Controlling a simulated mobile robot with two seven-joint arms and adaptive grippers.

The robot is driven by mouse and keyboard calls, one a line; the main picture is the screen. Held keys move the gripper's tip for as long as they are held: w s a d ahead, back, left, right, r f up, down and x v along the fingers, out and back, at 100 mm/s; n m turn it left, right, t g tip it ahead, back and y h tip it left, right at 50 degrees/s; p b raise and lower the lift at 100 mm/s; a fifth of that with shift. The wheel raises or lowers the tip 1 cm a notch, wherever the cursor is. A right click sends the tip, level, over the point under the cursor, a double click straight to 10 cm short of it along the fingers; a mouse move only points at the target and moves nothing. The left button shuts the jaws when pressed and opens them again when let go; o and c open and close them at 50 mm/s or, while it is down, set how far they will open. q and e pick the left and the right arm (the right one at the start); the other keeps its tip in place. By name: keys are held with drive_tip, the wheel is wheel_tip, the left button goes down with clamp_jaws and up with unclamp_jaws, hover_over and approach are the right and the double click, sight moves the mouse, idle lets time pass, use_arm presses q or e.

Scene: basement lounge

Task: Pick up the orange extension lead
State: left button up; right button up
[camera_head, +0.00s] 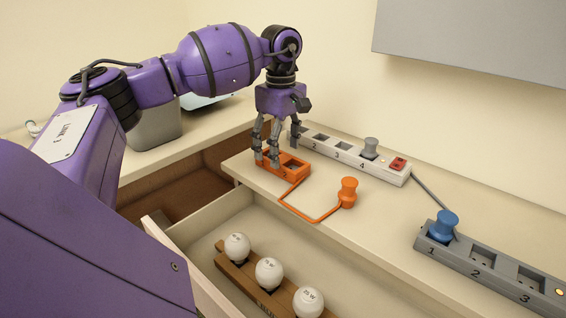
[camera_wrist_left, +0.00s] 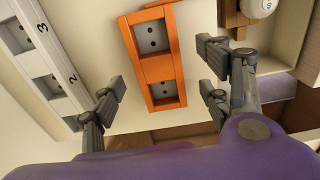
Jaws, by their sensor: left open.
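The orange extension lead (camera_head: 297,165) lies on the light counter ledge, its socket block under my left gripper. Its thin orange cord runs forward and right to an upright orange plug (camera_head: 347,193). My left gripper (camera_head: 277,152) points down with its fingers spread over the block. In the left wrist view the block (camera_wrist_left: 155,68) lies between the open fingers (camera_wrist_left: 162,88), with visible gaps on both sides and two sockets showing. I cannot tell the exact height of the fingertips above the ledge. My right gripper is not in view.
A white numbered power strip (camera_head: 328,150) with a grey plug (camera_head: 370,147) lies close behind the lead. A grey strip (camera_head: 492,275) with a blue plug (camera_head: 444,224) is at the right. In front, an open drawer (camera_head: 214,217) holds bulbs (camera_head: 269,272) in a wooden rack.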

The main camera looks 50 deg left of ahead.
use_arm(q)
wheel_tip(320, 180, down, 2)
drive_tip(key=shift+f, duration=0.25)
drive_tip(key=shift+w+f, duration=0.1)
drive_tip(key=shift+f, duration=0.05)
drive_tip(key=c, duration=1.6)
drive_tip(key=shift+c, duration=0.2)
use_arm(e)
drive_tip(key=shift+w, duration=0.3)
use_arm(q)
drive_tip(key=shift+r, duration=0.2)
